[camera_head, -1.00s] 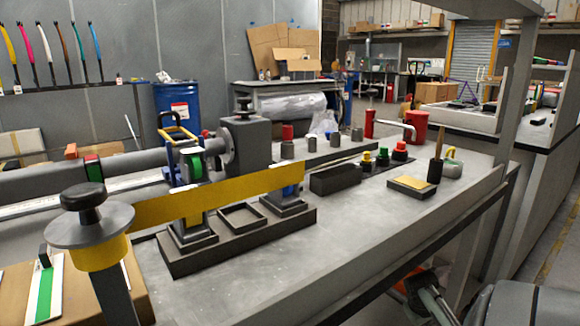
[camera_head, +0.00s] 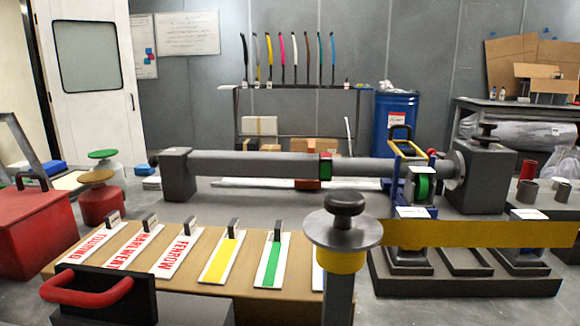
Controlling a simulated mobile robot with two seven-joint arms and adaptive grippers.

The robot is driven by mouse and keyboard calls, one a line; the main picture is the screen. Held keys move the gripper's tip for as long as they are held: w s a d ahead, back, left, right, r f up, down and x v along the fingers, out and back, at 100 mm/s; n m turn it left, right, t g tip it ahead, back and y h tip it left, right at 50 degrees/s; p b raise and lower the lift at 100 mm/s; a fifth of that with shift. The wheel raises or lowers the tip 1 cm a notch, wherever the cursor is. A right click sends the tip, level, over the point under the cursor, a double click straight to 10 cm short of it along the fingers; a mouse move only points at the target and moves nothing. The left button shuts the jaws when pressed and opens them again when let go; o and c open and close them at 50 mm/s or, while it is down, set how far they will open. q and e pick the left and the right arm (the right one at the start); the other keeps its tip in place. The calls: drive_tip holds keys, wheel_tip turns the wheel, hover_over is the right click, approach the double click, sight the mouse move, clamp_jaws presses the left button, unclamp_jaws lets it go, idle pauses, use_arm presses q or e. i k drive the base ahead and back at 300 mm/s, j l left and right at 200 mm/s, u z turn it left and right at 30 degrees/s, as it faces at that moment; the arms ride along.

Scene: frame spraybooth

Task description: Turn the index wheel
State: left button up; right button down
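A grey disc with a black knob on top (camera_head: 343,226) stands on a post in the near foreground, with a yellow collar under it. Behind it, a long grey tube (camera_head: 250,164) with a green band lies level between a dark block at the left and a larger dark block (camera_head: 480,178) at the right. A round grey flange (camera_head: 457,170) faces the tube at the right block, and a small black knob (camera_head: 486,130) sits on top of that block. No part is labelled as the index wheel, so I cannot tell which one it is. Neither gripper is in view.
A cardboard-coloured board (camera_head: 190,282) carries several handled stencils and colour strips. A yellow bar (camera_head: 480,233) crosses the dark fixture base (camera_head: 465,287) at the right. A red handle (camera_head: 87,290) on a dark panel is at the near left; a red box (camera_head: 38,228) is behind it.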

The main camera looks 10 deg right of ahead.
sight(485, 139)
drive_tip(key=z, duration=1.3)
